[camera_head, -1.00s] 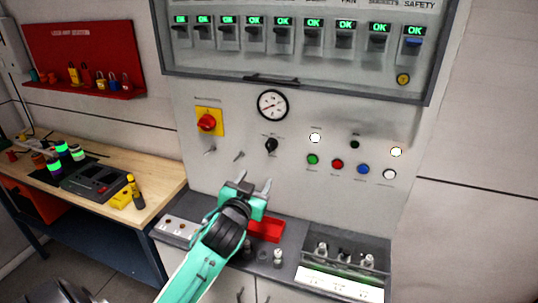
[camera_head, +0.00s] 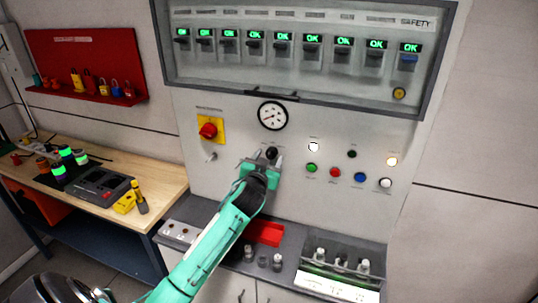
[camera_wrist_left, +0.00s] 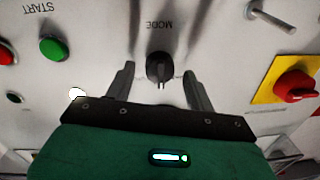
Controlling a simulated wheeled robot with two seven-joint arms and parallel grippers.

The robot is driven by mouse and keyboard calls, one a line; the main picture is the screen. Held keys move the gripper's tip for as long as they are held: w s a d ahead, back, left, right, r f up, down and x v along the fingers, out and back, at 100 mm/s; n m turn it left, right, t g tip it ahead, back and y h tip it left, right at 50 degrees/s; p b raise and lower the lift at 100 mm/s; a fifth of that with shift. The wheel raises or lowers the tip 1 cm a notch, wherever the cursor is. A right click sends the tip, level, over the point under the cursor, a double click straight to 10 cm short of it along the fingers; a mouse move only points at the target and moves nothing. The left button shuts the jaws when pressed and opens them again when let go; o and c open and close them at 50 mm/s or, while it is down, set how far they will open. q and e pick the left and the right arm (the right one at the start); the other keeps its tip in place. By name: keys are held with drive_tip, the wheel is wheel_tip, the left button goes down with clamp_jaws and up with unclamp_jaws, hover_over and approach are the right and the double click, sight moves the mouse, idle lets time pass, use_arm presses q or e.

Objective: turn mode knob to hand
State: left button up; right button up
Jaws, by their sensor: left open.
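The black mode knob (camera_head: 271,153) sits on the grey panel below the round gauge. In the left wrist view the knob (camera_wrist_left: 159,68) stands under the upside-down word MODE, with its light mark toward my gripper's palm. My left gripper (camera_head: 263,157) is in front of the panel at the knob. In the left wrist view the fingers of my left gripper (camera_wrist_left: 160,80) are open, one on each side of the knob, with a clear gap on both sides. I cannot tell how far the fingertips are from the panel. My right gripper is not in view.
A red rotary switch on a yellow plate (camera_head: 208,130) is to the left, with a small metal lever (camera_head: 210,157) below it. Push buttons, including a green one (camera_head: 312,168), are to the right. A red tray (camera_head: 265,233) lies on the ledge below.

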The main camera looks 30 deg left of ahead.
use_arm(q)
drive_tip(key=shift+w, duration=0.3)
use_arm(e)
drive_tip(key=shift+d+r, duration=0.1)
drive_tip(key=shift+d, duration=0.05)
use_arm(q)
drive_tip(key=shift+c, duration=0.4)
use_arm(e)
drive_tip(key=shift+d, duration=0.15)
use_arm(q)
drive_tip(key=c, duration=0.9)
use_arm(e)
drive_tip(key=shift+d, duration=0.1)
